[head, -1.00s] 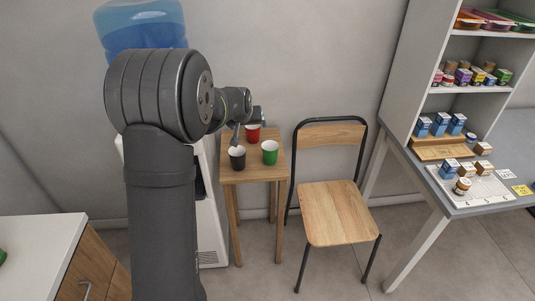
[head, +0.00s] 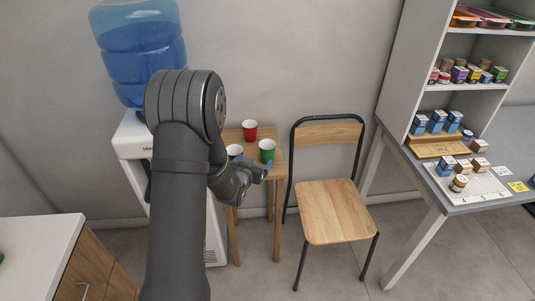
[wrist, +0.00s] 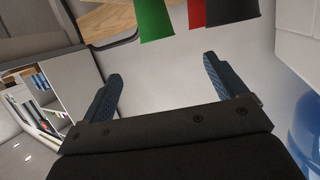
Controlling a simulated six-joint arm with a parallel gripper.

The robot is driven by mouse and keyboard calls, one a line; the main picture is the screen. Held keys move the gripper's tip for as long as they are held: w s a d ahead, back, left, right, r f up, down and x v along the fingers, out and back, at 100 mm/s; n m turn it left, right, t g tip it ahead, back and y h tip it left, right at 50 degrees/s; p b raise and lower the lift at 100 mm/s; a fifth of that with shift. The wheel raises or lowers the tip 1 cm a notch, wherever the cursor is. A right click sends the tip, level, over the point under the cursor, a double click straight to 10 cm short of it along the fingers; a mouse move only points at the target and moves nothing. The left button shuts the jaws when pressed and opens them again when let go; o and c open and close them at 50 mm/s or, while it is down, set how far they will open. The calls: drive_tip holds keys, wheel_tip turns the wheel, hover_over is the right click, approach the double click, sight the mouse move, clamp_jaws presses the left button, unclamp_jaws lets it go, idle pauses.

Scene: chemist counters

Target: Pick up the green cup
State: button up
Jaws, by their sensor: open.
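The green cup (head: 267,151) stands upright on a small wooden table (head: 280,169), open side up. A red cup (head: 250,131) stands behind it, and a dark cup (head: 235,153), partly hidden by my arm, is to its left. My gripper (head: 264,168) is just in front of the green cup in the head view. In the wrist view the green cup (wrist: 154,20) shows upside down at the top edge, beyond my open fingers (wrist: 160,78). The red cup (wrist: 196,12) and black cup (wrist: 232,9) are beside it. Nothing is between the fingers.
A wooden chair (head: 335,207) with a black frame stands right of the table. A water dispenser (head: 133,140) with a blue bottle (head: 140,65) stands to the left. A grey counter (head: 470,195) with boxes and shelves is at the right. The floor between chair and counter is clear.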

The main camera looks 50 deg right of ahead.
sight(262, 150)
drive_tip(key=x, duration=1)
drive_tip(key=shift+w+d+f, duration=0.15)
drive_tip(key=shift+w+d, duration=0.05)
drive_tip(key=shift+d, duration=0.1)
drive_tip(key=x, duration=0.3)
drive_tip(key=shift+s+d+f, duration=0.15)
drive_tip(key=shift+s+d, duration=0.05)
drive_tip(key=shift+d, duration=0.25)
drive_tip(key=shift+w+d+f, duration=0.2)
drive_tip(key=shift+w+d, duration=0.1)
drive_tip(key=shift+d, duration=0.3)
drive_tip(key=c, duration=1)
